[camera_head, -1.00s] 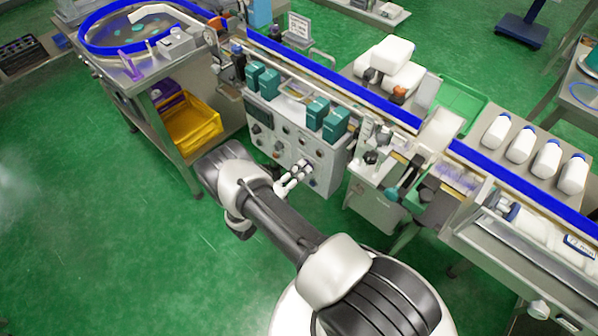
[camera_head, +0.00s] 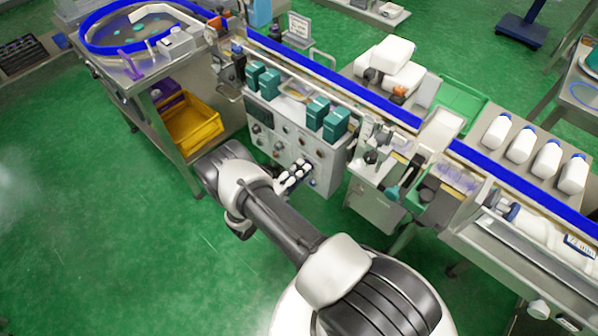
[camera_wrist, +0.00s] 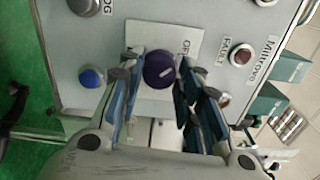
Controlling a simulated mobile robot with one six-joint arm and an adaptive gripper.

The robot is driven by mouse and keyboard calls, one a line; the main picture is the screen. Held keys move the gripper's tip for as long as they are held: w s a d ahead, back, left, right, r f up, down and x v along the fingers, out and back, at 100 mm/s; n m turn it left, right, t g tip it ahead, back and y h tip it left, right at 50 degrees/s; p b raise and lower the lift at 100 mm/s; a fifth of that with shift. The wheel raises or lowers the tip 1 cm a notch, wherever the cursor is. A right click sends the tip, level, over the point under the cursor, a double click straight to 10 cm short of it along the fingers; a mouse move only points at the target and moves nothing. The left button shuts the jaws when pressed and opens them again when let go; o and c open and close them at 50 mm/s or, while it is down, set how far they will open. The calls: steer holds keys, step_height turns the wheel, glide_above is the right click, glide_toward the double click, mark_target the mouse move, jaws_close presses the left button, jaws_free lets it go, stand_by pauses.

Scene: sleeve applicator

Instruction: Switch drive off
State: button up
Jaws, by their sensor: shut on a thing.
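The drive switch is a round dark purple knob (camera_wrist: 160,70) with a pale pointer line, on a white label plate (camera_wrist: 172,40) of the control panel (camera_wrist: 232,18). Lettering that looks like "OFF" is partly visible beside the knob. My gripper (camera_wrist: 160,78) is shut on the knob, with a blue-padded finger on each side of it. In the head view my gripper (camera_head: 294,178) reaches the front of the grey control panel (camera_head: 272,132), and the knob is hidden there.
A blue button (camera_wrist: 91,77) and a red lamp (camera_wrist: 240,55) marked "FAULT" sit near the fingers. Teal boxes (camera_head: 317,112) stand on top of the panel. A yellow bin (camera_head: 193,124) is at the left. The green floor in front is clear.

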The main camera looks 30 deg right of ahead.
steer(key=o, duration=1.1)
steer(key=v, duration=1.2)
steer(key=shift+r, duration=0.1)
